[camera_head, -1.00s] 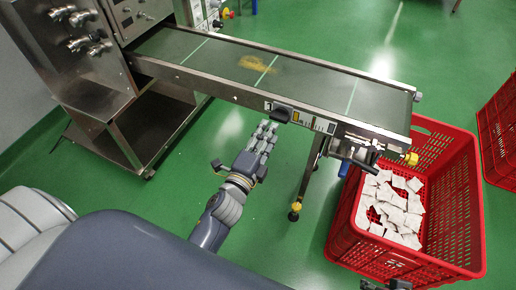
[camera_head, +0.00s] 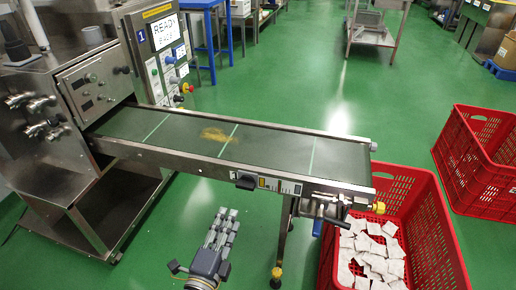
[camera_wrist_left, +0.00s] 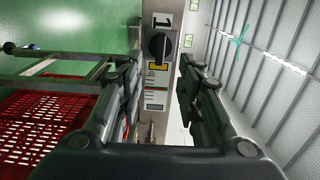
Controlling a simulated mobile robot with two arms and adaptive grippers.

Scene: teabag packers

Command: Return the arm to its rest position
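My left gripper (camera_head: 224,228) points away from me in front of the conveyor's near side, at the lower middle of the head view. In the left wrist view its two fingers (camera_wrist_left: 158,85) stand apart with nothing between them. The side panel with a black knob (camera_wrist_left: 158,45) shows beyond the gap, apart from the fingers. My right gripper is not in view.
The conveyor (camera_head: 270,150) carries a patch of loose brown tea (camera_head: 214,135). A red crate (camera_head: 440,235) holding several white teabags (camera_head: 375,250) stands below its right end. Another red crate (camera_head: 490,165) stands at right. Green floor (camera_head: 310,75) is clear behind the conveyor.

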